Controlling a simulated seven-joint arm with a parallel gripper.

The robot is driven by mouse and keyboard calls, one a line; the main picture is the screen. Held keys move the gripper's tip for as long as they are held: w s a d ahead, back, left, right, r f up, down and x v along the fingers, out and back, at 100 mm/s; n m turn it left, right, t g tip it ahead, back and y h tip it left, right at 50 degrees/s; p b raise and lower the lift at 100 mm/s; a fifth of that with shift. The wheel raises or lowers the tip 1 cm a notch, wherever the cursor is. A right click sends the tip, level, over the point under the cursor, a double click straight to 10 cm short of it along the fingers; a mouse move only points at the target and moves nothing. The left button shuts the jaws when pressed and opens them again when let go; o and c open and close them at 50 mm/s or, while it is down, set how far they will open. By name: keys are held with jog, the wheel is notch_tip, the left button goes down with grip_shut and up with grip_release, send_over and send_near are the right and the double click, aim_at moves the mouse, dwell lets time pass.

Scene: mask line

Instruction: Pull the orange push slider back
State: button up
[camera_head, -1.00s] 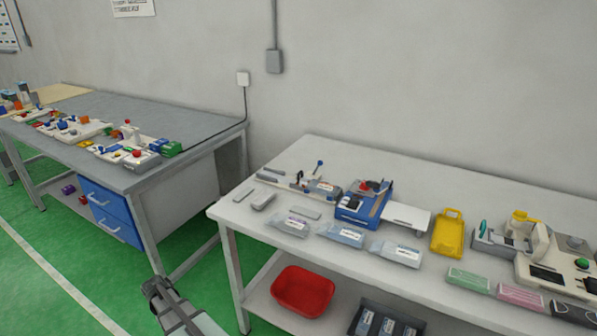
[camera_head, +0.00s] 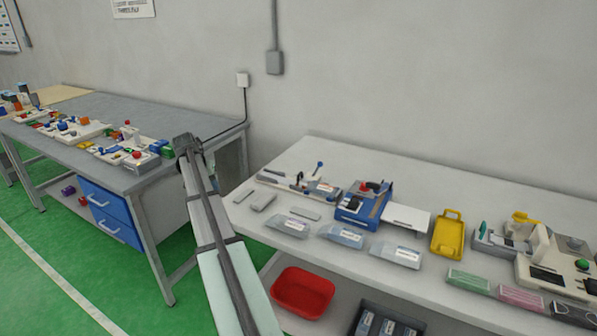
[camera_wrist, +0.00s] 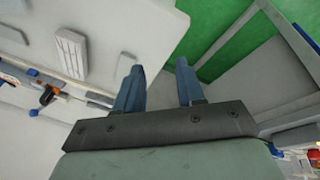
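A small orange part (camera_wrist: 47,97) with a black piece beside it shows at the left of the wrist view, on a fixture with metal rails. It looks like the orange push slider, but it is small there. In the head view the fixture (camera_head: 318,188) lies at the back left of the white table, and I cannot clearly make out the orange part. My gripper (camera_head: 185,145) is raised left of the white table. In the wrist view its two blue-grey fingers (camera_wrist: 160,68) are apart with nothing between them. It is clear of the fixture.
Grey bars (camera_head: 263,202) and clear bags (camera_head: 341,236) lie near the fixture. A blue device (camera_head: 358,212) stands to its right, then a yellow tray (camera_head: 447,240). A red bin (camera_head: 302,292) sits on the shelf below. A second table (camera_head: 90,115) with many small parts is at left.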

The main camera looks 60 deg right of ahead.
jog(key=s+d+r+m, duration=0.2)
jog(key=s+d+r, duration=0.35)
jog(key=d, duration=0.35)
jog(key=m+g+h, duration=0.1)
jog(key=m+g, duration=0.1)
jog(key=m, duration=0.3)
send_near(303, 179)
jog(key=x, duration=0.4)
jog(key=shift+s+d+f, duration=0.1)
jog(key=shift+f, duration=0.15)
jog(key=shift+c, duration=0.3)
grip_shut()
